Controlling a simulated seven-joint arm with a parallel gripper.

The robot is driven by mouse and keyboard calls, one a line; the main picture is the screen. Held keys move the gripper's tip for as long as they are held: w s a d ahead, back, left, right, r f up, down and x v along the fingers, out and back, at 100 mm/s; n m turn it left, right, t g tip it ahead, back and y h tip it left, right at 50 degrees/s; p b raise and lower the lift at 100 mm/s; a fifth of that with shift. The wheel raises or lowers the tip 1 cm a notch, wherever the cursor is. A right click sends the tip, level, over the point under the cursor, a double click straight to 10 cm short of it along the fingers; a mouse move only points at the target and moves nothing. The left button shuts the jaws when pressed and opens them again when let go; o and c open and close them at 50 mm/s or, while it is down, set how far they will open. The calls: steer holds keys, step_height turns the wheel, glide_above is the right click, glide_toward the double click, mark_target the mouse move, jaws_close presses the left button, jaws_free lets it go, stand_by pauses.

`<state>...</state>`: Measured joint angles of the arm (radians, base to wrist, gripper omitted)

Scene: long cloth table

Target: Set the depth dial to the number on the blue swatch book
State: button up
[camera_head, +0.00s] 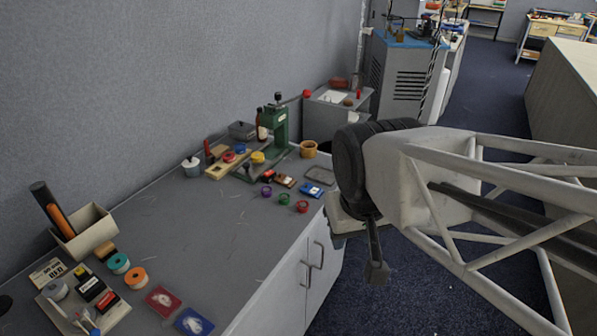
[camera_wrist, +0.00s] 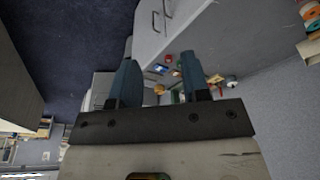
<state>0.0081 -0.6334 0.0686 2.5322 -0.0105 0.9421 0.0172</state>
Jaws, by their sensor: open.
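A blue, flat, swatch-like piece (camera_head: 194,322) with a pale pattern lies at the table's front edge, at the bottom of the head view. A similar red piece (camera_head: 162,300) lies beside it. No number is readable on either. A green press-like machine (camera_head: 275,125) stands at the table's far end. I cannot make out a depth dial or its setting. My gripper (camera_wrist: 159,82) is open and empty in the wrist view, its two blue-grey fingers apart. In the head view, it is off the table's right side, partly hidden by my arm.
The grey table (camera_head: 190,225) has a clear middle. Small coloured pots, including a red one (camera_head: 302,206), stand near its far front edge. A cardboard box (camera_head: 86,232) and several rolls and small boxes crowd the near left. Cabinet doors (camera_head: 318,255) face the aisle.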

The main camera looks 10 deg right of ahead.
steer(key=shift+o, duration=1.3)
steer(key=w+r+n, duration=0.3)
steer(key=w+r, duration=0.2)
steer(key=w, duration=0.9)
steer(key=w+d+r+n+g, duration=0.1)
steer(key=w+r+n, duration=0.25)
steer(key=w, duration=1.05)
steer(key=w+r+n, duration=0.3)
steer(key=w+r, duration=0.3)
steer(key=w, duration=0.8)
steer(key=w+f+n, duration=0.2)
steer(key=w+f, duration=0.2)
steer(key=w, duration=0.8)
steer(key=w+d+f+n+g, duration=0.1)
steer(key=w+f+n, duration=0.2)
steer(key=w, duration=1)
steer(key=w+d+f+n, duration=0.1)
steer(key=w+f+n, duration=0.2)
steer(key=w+f, duration=0.4)
steer(key=shift+w+n+g, duration=0.25)
steer(key=shift+w+g, duration=0.05)
steer(key=shift+w, duration=2.85)
steer(key=shift+w+d+f, duration=0.1)
steer(key=shift+w+f, duration=0.05)
steer(key=shift+w, duration=0.15)
